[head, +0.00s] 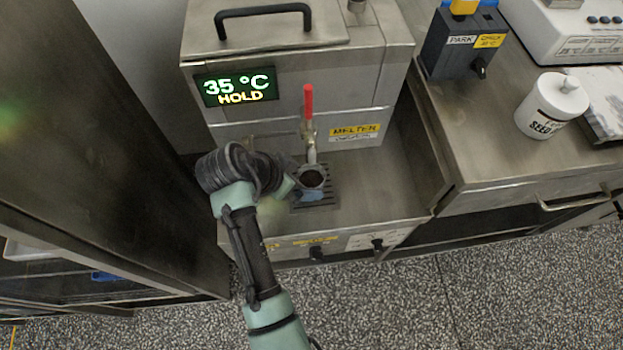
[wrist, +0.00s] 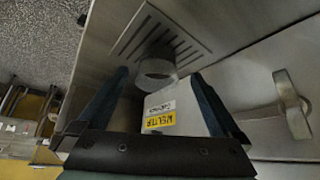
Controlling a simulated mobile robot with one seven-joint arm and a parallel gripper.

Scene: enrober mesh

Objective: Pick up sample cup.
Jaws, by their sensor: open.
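The sample cup appears to be the small round grey cup (head: 312,177) with a dark inside, on the slotted drip grate below the melter's tap. In the wrist view its round grey body (wrist: 155,73) shows beside the grate. A pale block (wrist: 185,103) with a yellow and white MELTER label lies against it; I cannot tell whether they are joined. My gripper (wrist: 160,78) is open, its two dark fingers on either side of the block, with no clear contact. In the head view my gripper (head: 303,190) is at the cup, partly hidden by my wrist.
The red-handled tap (head: 308,110) stands just above and behind the cup. The melter (head: 290,80) shows 35 °C HOLD. The drip grate (wrist: 135,40) lies under the cup. A white lidded jar (head: 548,108) stands on the right counter. A dark cabinet (head: 90,170) is close on the left.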

